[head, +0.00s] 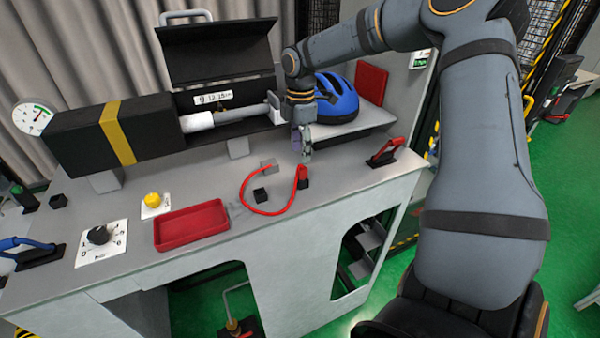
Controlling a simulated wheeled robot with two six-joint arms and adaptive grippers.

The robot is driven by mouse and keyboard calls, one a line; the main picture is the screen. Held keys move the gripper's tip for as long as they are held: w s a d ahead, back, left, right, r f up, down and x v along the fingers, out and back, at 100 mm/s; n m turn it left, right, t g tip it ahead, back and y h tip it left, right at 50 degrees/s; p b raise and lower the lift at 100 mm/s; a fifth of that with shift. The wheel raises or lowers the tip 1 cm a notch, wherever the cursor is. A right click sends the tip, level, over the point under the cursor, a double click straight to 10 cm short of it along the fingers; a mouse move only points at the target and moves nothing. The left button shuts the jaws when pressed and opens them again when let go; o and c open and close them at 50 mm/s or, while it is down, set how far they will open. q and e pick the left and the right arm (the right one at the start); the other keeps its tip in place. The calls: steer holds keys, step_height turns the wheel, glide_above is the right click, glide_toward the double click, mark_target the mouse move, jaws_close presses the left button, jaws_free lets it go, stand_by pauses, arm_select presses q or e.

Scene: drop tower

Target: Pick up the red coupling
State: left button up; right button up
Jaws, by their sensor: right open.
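The red coupling (303,172) is a small red piece at the right end of a curved red cable (246,192). It stands at a small black block on the grey workbench (330,205). My right gripper (303,156) points down just above and beside the coupling, with its fingers open and nothing visible between them. Whether a finger touches the coupling is too small to tell. The other end of the cable runs to a small grey block (268,165). My left gripper is not in view.
A red tray (192,225), a yellow button (153,199) and a black dial (99,235) lie to the left. A red-handled lever (384,153) stands to the right. A black open-lidded cabinet (80,140) and a blue helmet (338,100) are behind. A black block (260,195) sits inside the cable's curve.

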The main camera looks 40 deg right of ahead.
mark_target(302, 168)
steer(key=shift+w+f, duration=0.1)
steer(key=shift+f, duration=0.15)
steer(key=f+p, duration=0.1)
steer(key=s+f+p, duration=0.1)
steer(key=shift+s+a+f+p, duration=0.15)
steer(key=shift+a+p, duration=0.05)
steer(key=shift+p, duration=0.15)
step_height(302, 168, down, 2)
steer(key=shift+f, duration=0.15)
steer(key=c, duration=0.8)
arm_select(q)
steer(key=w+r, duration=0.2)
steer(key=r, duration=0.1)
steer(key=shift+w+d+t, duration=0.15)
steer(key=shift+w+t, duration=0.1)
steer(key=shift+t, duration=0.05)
arm_select(e)
steer(key=shift+c, duration=0.8)
